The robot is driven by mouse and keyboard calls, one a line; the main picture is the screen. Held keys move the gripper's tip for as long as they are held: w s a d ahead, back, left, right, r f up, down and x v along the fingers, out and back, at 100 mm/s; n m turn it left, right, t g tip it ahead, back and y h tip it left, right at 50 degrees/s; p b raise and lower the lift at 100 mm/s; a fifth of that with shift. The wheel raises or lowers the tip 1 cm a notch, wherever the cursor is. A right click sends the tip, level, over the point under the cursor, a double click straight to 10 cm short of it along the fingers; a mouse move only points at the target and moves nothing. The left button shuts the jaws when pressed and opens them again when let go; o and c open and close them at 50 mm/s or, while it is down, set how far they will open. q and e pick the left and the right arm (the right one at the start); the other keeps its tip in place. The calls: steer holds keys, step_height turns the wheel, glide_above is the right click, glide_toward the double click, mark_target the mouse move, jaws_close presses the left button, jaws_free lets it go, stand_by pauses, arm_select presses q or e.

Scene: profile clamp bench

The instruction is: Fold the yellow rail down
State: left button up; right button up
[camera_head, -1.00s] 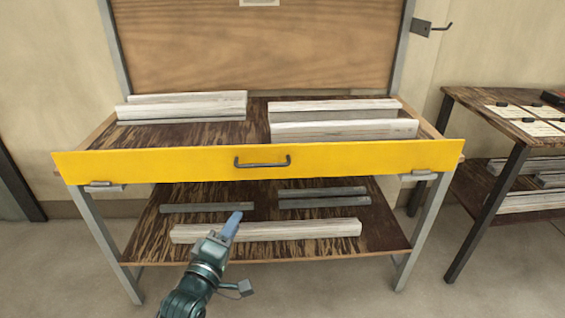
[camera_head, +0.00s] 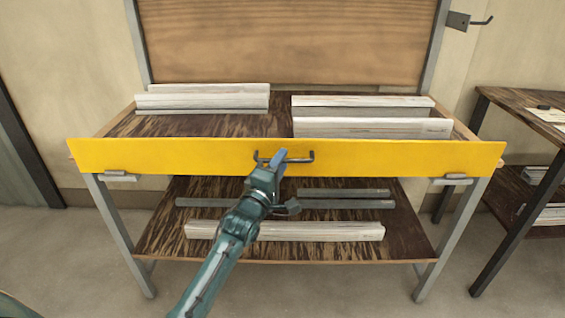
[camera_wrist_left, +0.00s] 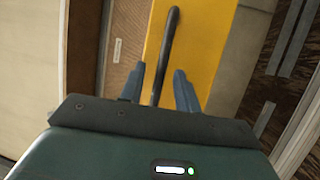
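The yellow rail (camera_head: 400,158) stands upright along the front edge of the bench top, and it also shows in the left wrist view (camera_wrist_left: 222,50). Its dark bar handle (camera_head: 302,160) is at the middle of its front face. My left gripper (camera_head: 277,158) is at the left part of the handle and hides some of it. In the left wrist view, my left gripper (camera_wrist_left: 157,88) is open, with one blue finger on each side of the handle bar (camera_wrist_left: 168,45). Whether the fingers touch the bar cannot be told. My right gripper is not in view.
White profiles (camera_head: 372,127) lie on the bench top (camera_head: 215,125) behind the rail. The lower shelf (camera_head: 405,235) holds a long white profile (camera_head: 330,231) and grey bars. A side table (camera_head: 500,98) stands at the right. The floor in front is clear.

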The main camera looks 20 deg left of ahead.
arm_select(q)
steer(key=shift+x, duration=0.8)
steer(key=shift+c, duration=0.2)
jaws_close()
